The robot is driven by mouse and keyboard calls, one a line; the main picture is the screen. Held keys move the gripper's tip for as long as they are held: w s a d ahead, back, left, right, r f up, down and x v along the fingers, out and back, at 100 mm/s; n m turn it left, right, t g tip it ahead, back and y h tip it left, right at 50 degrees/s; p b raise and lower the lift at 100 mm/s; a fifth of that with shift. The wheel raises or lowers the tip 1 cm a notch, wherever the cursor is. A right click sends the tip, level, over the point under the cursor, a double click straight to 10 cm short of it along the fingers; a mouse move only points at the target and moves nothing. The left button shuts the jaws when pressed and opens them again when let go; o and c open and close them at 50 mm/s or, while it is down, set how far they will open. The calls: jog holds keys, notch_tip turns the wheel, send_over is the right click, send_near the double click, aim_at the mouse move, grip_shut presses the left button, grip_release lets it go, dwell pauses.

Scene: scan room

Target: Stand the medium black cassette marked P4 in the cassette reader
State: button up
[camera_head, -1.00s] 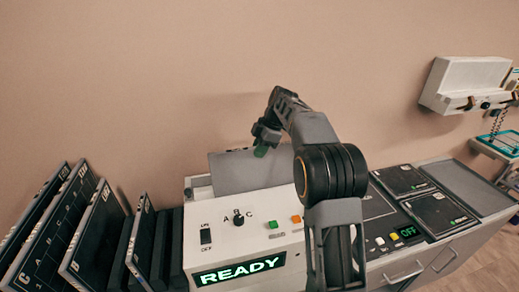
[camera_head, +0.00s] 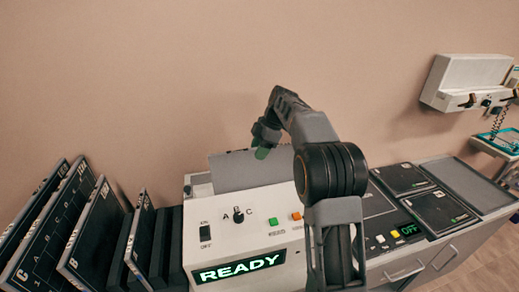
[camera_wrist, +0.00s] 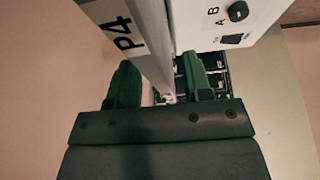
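The black cassette marked P4, seen from its grey side in the head view (camera_head: 245,172), stands upright at the back of the white cassette reader (camera_head: 262,225). How deep it sits is hidden behind the reader's front. In the wrist view its P4 label (camera_wrist: 125,33) and grey edge show. My gripper (camera_head: 262,150) is at the cassette's top edge. Its green fingers also show in the wrist view (camera_wrist: 160,85), spread with the cassette's edge running between them and a visible gap on the left side. The fingers look open.
The reader shows READY, with a knob (camera_head: 238,215) and buttons. Several dark cassettes (camera_head: 95,235) lean in a row at left. Flat black panels (camera_head: 438,210) lie on the counter at right. A white wall unit (camera_head: 467,84) hangs at far right. The wall is close behind.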

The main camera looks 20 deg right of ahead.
jog(key=shift+f, duration=0.1)
jog(key=p+v, duration=0.2)
jog(key=v, duration=1.2)
jog(key=shift+p, duration=0.3)
notch_tip(320, 180, up, 6)
jog(key=p, duration=0.6)
jog(key=shift+p, duration=0.4)
